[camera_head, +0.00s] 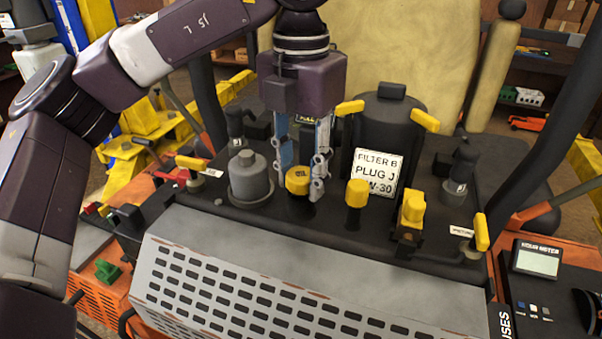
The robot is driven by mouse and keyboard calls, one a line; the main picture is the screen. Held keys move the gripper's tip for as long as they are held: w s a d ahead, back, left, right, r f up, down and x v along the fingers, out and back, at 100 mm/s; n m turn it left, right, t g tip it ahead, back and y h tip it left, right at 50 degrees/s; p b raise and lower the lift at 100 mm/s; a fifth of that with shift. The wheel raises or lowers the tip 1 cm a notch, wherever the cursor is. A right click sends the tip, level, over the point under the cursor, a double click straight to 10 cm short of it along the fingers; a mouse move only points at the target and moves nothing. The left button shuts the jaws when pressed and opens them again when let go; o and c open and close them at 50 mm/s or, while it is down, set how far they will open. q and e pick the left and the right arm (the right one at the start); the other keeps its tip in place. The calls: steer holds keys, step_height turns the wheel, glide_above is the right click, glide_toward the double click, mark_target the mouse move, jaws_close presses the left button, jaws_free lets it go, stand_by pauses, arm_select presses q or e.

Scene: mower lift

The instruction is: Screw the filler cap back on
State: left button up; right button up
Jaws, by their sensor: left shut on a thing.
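The yellow filler cap (298,181) with dark lettering on top is upright over the black engine deck. My left gripper (303,183) points straight down from above and is shut on the cap, one finger on each side. The cap stands at a dark neck on the deck; whether its thread is seated cannot be told. My right gripper is not in view.
Beside the cap are a grey domed part (250,178) on the left and a yellow-topped post (356,193) on the right. A black canister (388,125) with a label card (378,172) stands behind. A perforated grey cover (250,290) lies in front, an hour meter (537,259) at right.

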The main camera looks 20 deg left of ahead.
arm_select(q)
steer(key=shift+f+b, duration=0.55)
steer(key=shift+f, duration=0.05)
steer(key=shift+r, duration=0.3)
steer(key=shift+r, duration=0.1)
stand_by(0.7)
steer(key=shift+f, duration=0.4)
steer(key=shift+r, duration=0.3)
steer(key=shift+r, duration=0.1)
